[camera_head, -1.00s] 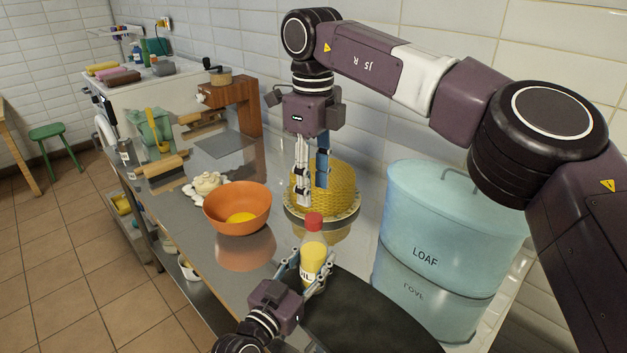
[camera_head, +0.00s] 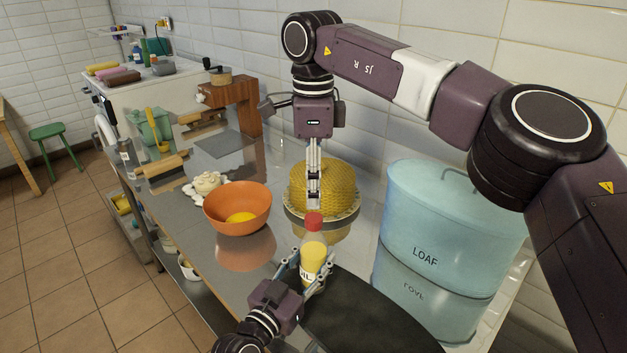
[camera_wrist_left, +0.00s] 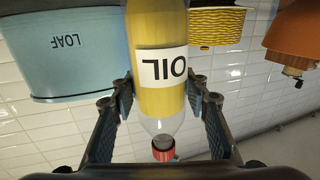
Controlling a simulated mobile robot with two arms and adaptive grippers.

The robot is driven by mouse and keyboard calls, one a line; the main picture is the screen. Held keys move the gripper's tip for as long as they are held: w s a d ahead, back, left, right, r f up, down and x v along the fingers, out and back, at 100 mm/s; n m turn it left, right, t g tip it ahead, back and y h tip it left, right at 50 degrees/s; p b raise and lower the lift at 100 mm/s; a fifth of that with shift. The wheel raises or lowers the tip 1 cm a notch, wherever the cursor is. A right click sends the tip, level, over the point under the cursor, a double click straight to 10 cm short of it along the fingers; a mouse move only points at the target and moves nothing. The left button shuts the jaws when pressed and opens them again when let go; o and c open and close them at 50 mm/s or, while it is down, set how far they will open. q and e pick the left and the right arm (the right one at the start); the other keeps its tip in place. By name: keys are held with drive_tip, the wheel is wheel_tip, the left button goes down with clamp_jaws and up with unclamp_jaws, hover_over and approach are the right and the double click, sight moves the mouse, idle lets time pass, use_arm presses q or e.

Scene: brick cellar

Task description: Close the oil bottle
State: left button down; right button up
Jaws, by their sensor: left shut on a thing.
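The oil bottle (camera_head: 313,254) stands roughly upright, with yellow oil, a clear upper part and a white OIL label. A red cap (camera_head: 313,219) sits on its neck; I cannot tell how tight it is. My left gripper (camera_head: 310,275) is shut on the bottle's body. In the left wrist view the picture is upside down, with the bottle (camera_wrist_left: 158,60) between the fingers (camera_wrist_left: 160,95) and the red cap (camera_wrist_left: 163,148) low in the picture. My right gripper (camera_head: 314,204) points down just above the cap. Its fingers overlap in view, so their opening is hidden.
An orange bowl (camera_head: 238,203) with something yellow in it stands left of the bottle. A yellow woven dome (camera_head: 340,180) is behind it. A blue LOAF bin (camera_head: 450,225) stands to the right, and a dark board (camera_head: 365,315) lies in front.

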sight(314, 217)
wheel_tip(314, 217, down, 7)
drive_tip(key=shift+f, duration=0.1)
idle(0.3)
clamp_jaws()
drive_tip(key=m, duration=0.5)
drive_tip(key=shift+o, duration=0.8)
unclamp_jaws()
wheel_tip(314, 217, up, 12)
